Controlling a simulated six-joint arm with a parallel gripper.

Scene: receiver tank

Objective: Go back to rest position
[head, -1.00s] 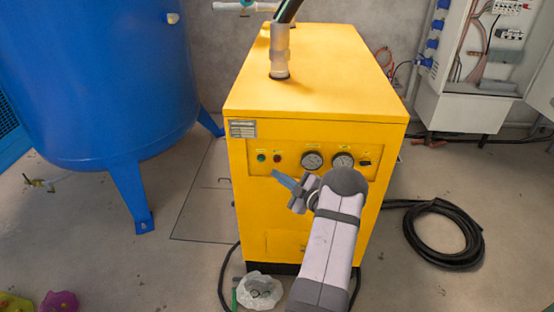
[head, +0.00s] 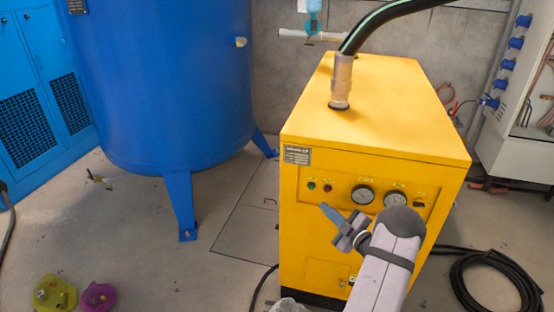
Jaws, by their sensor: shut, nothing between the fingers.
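My gripper (head: 328,213) is in front of the control panel of the yellow machine (head: 380,120), in the lower middle of the head view. Its fingers point to the left and are shut with nothing between them. My arm comes up from the bottom edge and hides part of the machine's front. The panel shows a green light, a red light and two round gauges (head: 363,194). I cannot tell how far the fingertips are from the panel.
A blue tank (head: 165,90) on legs stands left of the machine. Yellow-green (head: 54,293) and purple (head: 98,297) objects lie on the floor at lower left. A coiled black hose (head: 495,280) lies at lower right. A black hose (head: 385,18) rises from the machine's top.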

